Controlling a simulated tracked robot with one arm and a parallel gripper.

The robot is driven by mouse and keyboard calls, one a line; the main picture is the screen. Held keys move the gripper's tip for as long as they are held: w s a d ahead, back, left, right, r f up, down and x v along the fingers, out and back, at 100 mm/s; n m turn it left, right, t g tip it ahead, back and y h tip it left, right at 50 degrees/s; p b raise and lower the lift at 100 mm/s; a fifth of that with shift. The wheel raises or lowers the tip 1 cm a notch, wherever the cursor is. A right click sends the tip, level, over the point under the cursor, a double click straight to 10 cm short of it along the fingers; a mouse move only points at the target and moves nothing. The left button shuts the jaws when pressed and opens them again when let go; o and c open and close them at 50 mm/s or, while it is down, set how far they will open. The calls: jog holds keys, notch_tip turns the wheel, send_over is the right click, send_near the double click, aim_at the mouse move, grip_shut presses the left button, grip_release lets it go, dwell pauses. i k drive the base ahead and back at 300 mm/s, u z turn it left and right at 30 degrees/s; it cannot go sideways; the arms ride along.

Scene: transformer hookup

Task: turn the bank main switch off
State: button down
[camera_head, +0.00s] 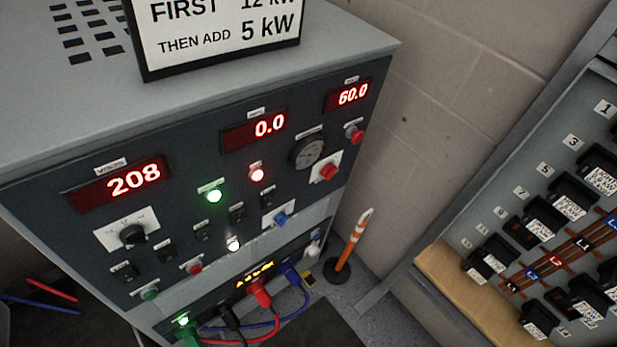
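A grey cabinet (250,62) with a dark control panel fills the left and middle of the view. The panel carries a black rotary knob (133,236), several small black switches (203,231), a red handle on a white plate (328,172), a blue handle on a white plate (281,219) and a red knob (355,134). The small labels are unreadable, so I cannot tell which is the bank main switch. A green lamp (214,196) and a red lamp (257,174) glow. My gripper is not in view.
Coloured cables plug into the cabinet's lower front, including a red plug (260,291) and a blue plug (290,273). An orange-and-white post (352,247) stands beside the cabinet. An open breaker panel (490,225) is at the right. A sign (225,30) sits on the cabinet top.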

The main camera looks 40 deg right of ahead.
aim_at(329, 171)
jog(key=u, duration=1.1)
jog(key=k, duration=1.05)
jog(key=z, duration=1.65)
jog(key=i, duration=1)
jog(key=u, duration=0.05)
